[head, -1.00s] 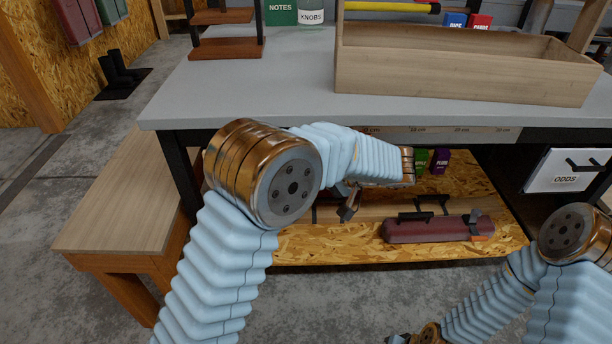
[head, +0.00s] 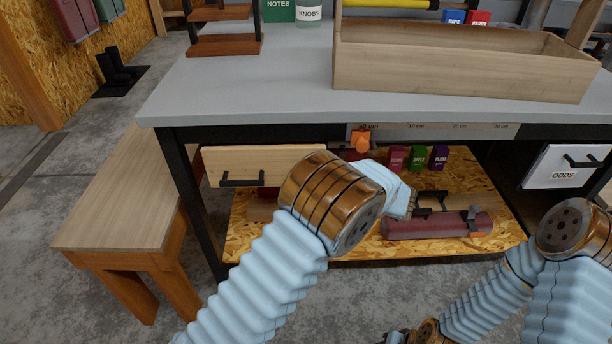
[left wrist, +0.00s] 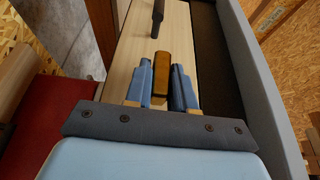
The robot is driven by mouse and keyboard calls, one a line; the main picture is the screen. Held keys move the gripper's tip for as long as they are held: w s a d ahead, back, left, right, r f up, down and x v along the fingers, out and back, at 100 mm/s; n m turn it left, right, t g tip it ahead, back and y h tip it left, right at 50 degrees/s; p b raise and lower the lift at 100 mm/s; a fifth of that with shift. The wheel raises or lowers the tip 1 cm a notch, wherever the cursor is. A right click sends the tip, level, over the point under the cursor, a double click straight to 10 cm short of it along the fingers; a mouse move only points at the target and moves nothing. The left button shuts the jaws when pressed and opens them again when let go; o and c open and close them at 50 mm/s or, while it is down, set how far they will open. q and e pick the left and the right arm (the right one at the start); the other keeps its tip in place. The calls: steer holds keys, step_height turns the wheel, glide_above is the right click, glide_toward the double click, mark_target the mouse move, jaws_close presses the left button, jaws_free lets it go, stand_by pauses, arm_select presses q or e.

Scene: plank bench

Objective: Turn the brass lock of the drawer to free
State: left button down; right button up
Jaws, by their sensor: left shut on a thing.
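The wooden drawer (head: 300,163) is under the left part of the bench top and has a dark bar handle (head: 242,180). In the left wrist view, its pale wood front (left wrist: 122,70) shows with the handle (left wrist: 157,18) at the top. The brass lock (left wrist: 161,70) is a small upright block there. My left gripper (left wrist: 161,85) is shut on the lock, with one blue finger on each side. In the head view, my left forearm joint hides the lock and the left gripper. My right arm shows at lower right, but its fingers are out of frame.
The grey bench top (head: 230,90) carries a long wooden tray (head: 450,75). A wooden bench (head: 110,205) stands left.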

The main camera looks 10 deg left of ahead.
stand_by(0.3)
arm_select(q)
steer(key=c, duration=1)
jaws_free()
steer(key=shift+c, duration=0.2)
steer(key=s+d, duration=0.1)
steer(key=d, duration=1.2)
steer(key=shift+s+d+f+b, duration=0.15)
steer(key=shift+s+d+b, duration=0.1)
steer(key=shift+d+b, duration=0.15)
